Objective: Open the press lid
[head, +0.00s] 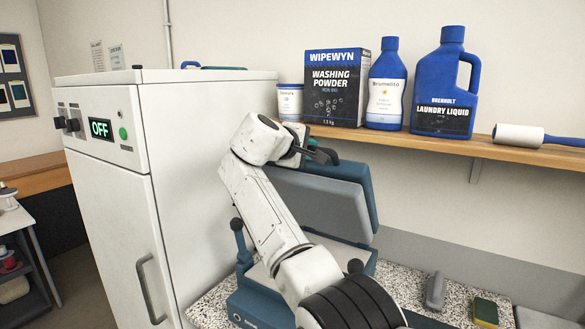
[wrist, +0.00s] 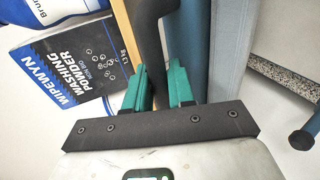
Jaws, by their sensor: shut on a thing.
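The press lid (head: 357,202) is a blue shell with a pale grey pad, raised and steeply tilted above the blue press base (head: 248,299). My arm hides much of the base. My gripper (head: 318,153) is at the lid's top edge. In the wrist view, the green fingers of my gripper (wrist: 160,88) are shut on the dark lid handle (wrist: 149,40), which runs between them. The blue lid (wrist: 195,45) stands right beside them.
A shelf (head: 420,143) behind the press holds a washing powder box (head: 337,88), blue bottles (head: 445,85) and a lint roller (head: 520,135). The box is close to my gripper. A white cabinet (head: 190,150) stands left. A sponge (head: 486,311) lies on the speckled counter.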

